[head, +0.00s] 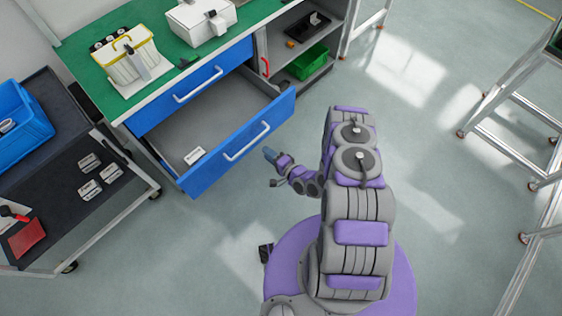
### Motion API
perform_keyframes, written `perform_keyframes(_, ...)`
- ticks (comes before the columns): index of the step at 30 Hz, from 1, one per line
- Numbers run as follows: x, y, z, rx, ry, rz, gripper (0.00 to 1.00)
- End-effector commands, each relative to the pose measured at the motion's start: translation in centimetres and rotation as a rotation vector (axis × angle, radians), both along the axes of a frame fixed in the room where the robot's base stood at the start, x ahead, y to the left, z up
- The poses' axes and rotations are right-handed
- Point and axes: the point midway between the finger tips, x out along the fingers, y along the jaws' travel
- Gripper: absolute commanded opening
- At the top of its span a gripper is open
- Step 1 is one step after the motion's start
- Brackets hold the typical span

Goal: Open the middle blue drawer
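The middle blue drawer (222,152) is pulled well out of the workbench. Its white bar handle (247,142) is on its front. A small white box (194,155) lies inside on the grey floor of the drawer. The upper blue drawer (180,97) above it is shut and has its own white handle. My gripper (271,167) is in front of the open drawer, to the right of and below its handle, apart from it. The fingers look spread with nothing between them.
The green-topped bench (100,73) holds a yellow-handled caddy (131,58) and a white case (200,20). An open cabinet with a green bin (307,62) is on the right. A dark cart (60,180) stands close left of the drawer.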

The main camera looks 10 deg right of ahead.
Motion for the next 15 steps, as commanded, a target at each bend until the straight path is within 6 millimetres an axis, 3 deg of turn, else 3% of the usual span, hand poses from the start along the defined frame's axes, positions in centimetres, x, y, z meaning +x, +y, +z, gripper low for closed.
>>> perform_keyframes(7,-3.5,-2.4,0.9,0.002,0.006,-0.006,0.35)
perform_keyframes(15,-5.4,-3.7,1.3,-0.001,0.002,-0.002,0.35)
